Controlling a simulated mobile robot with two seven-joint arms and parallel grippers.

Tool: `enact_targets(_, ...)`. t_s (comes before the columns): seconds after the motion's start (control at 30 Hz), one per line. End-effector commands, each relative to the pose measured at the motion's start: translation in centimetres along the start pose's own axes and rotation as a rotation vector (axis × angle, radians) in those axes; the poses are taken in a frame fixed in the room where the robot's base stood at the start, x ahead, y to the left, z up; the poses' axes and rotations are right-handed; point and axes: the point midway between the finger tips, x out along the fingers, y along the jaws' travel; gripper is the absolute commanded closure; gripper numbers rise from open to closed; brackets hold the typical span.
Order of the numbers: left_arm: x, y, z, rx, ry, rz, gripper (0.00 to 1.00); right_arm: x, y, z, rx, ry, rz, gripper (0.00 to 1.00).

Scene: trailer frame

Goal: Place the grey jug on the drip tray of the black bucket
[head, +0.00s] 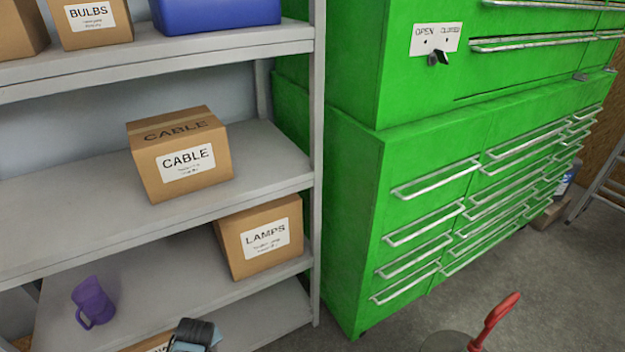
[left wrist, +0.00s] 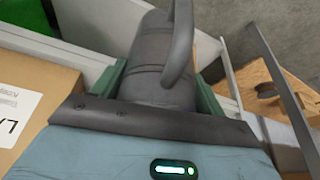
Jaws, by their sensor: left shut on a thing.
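The grey jug (left wrist: 163,62) is between the fingers of my left gripper (left wrist: 160,88) in the left wrist view. The gripper is shut on it, and its curved handle faces the camera. In the head view, a dark part and a pale blue part of my left gripper (head: 192,338) show at the bottom edge, in front of the shelves. I cannot make out the jug clearly there. The black bucket and its drip tray are not in view. My right gripper is not in view.
Grey shelving (head: 75,180) holds a purple jug (head: 93,302), a CABLE box (head: 180,155) and a LAMPS box (head: 260,238). A green drawer cabinet (head: 350,200) stands to the right. A red handle (head: 494,318) rises at the bottom. Grey floor (head: 575,285) is open at right.

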Motion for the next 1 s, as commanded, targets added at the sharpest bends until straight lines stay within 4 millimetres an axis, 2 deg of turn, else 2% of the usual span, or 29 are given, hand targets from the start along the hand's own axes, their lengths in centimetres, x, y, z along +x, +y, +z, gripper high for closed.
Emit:
enact_targets(0.03, -0.9, 0.5, -1.5, -0.002, 0.012, 0.005, 0.51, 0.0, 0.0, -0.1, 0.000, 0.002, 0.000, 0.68)
enact_targets(0.17, -2.9, 1.3, -3.9, 0.003, 0.013, 0.007, 0.51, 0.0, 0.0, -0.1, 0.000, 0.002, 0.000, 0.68)
enact_targets(0.27, -5.3, 2.2, -6.2, 0.015, 0.014, 0.012, 0.51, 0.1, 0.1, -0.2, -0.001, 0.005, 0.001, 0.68)
enact_targets(0.37, -8.6, 3.3, -8.5, 0.041, 0.017, 0.023, 0.51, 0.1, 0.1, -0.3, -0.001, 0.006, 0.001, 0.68)
enact_targets(0.5, -14.8, 5.1, -11.1, 0.119, 0.020, 0.053, 0.51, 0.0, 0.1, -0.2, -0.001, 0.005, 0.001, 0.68)
enact_targets(0.67, -21.5, 6.2, -11.2, 0.245, 0.016, 0.103, 0.51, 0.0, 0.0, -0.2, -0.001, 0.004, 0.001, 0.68)
enact_targets(0.8, -26.2, 6.1, -9.9, 0.363, 0.013, 0.150, 0.51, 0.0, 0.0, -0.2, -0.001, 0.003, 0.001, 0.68)
enact_targets(1.0, -31.2, 4.6, -7.0, 0.527, 0.009, 0.215, 0.51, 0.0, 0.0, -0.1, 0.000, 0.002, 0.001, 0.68)
